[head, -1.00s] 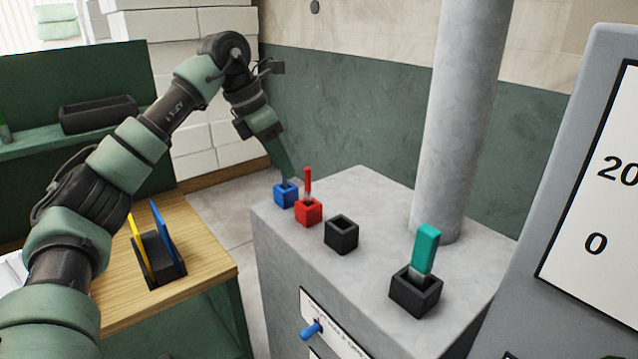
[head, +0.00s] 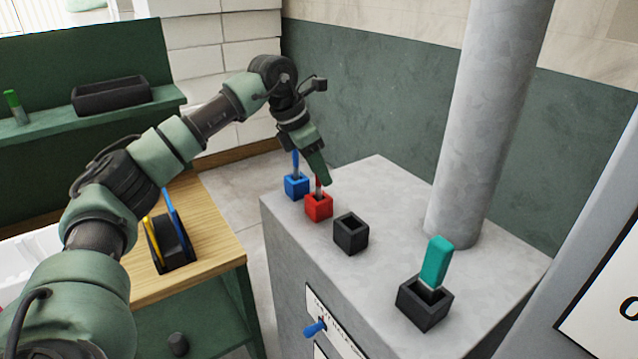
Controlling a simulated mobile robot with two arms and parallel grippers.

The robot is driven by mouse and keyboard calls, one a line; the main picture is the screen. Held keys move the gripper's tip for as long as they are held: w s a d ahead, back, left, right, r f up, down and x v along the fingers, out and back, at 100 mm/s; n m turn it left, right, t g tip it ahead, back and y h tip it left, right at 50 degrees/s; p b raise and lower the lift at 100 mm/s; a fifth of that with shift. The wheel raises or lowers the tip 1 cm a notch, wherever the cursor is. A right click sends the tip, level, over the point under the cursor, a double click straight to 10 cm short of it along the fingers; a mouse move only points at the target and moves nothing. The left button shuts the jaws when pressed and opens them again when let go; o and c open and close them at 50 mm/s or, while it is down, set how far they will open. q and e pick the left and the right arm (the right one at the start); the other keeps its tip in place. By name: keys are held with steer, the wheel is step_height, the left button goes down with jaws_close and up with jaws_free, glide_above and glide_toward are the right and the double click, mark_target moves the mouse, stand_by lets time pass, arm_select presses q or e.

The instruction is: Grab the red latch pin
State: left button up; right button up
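The red latch pin (head: 318,190) stands upright in a small red block (head: 319,208) on the grey press top. My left gripper (head: 321,178) points down right at the pin, and its green finger covers the pin's upper part. Only a short length of red shows below and beside the finger. I cannot tell whether the fingers are around the pin or only in front of it, nor how wide they stand. My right gripper is not in view.
A blue pin (head: 296,163) stands in a blue block (head: 297,187) just left of the red one. An empty black block (head: 351,234) and a teal-handled piece (head: 436,262) in a black holder (head: 424,303) stand to the right. A thick grey column (head: 488,120) rises behind.

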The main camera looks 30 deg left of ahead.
arm_select(q)
jaws_close()
steer(key=shift+r, duration=0.1)
